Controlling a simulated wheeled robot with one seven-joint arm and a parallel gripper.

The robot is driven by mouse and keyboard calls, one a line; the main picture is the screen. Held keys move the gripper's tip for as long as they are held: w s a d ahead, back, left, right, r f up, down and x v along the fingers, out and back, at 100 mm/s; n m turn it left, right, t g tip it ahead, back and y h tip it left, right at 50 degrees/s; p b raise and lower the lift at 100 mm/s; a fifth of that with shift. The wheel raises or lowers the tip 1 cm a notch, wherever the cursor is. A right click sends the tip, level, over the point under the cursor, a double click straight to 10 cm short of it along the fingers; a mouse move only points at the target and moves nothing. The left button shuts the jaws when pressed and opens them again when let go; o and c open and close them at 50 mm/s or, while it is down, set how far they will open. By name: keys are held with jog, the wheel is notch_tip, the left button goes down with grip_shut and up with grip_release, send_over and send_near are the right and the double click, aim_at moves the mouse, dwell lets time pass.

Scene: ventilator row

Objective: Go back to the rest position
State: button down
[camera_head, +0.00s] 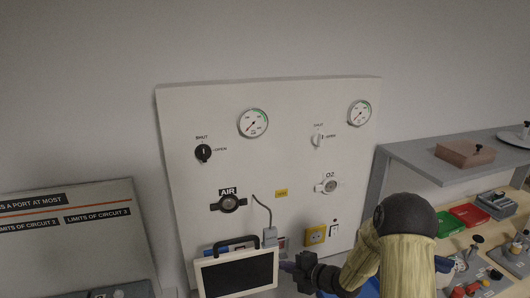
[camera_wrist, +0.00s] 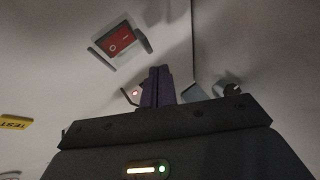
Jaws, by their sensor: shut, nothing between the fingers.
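My gripper (camera_head: 287,267) is low in the head view, just right of the dark tablet-like screen (camera_head: 238,274). Whether it touches the screen's edge cannot be told. In the wrist view its dark purple fingers (camera_wrist: 157,86) are together with nothing between them. My arm, with a pale ribbed sleeve and dark joint, reaches in from the lower right.
The upright white panel (camera_head: 260,180) carries two gauges (camera_head: 252,123), knobs, a yellow socket (camera_head: 315,235) and a plugged cable (camera_head: 269,234). A grey shelf (camera_head: 430,160) stands right. A red switch (camera_wrist: 118,40) and yellow TEST label (camera_wrist: 14,122) show in the wrist view.

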jog(key=s+d+r+m+g+h, duration=0.2)
jog(key=s+d+r+m+h, duration=0.6)
jog(key=m, duration=0.5)
jog(key=s+r+m+g+h+p, duration=0.1)
jog(key=s+m+g, duration=0.3)
jog(key=s+m, duration=0.7)
jog(key=s+r+h, duration=0.1)
jog(key=s, duration=0.6)
jog(key=shift+d+g, duration=0.25)
jog(key=shift+g, duration=0.05)
jog(key=shift+a, duration=0.1)
jog(key=shift+s+r, duration=0.1)
jog(key=shift+s, duration=0.05)
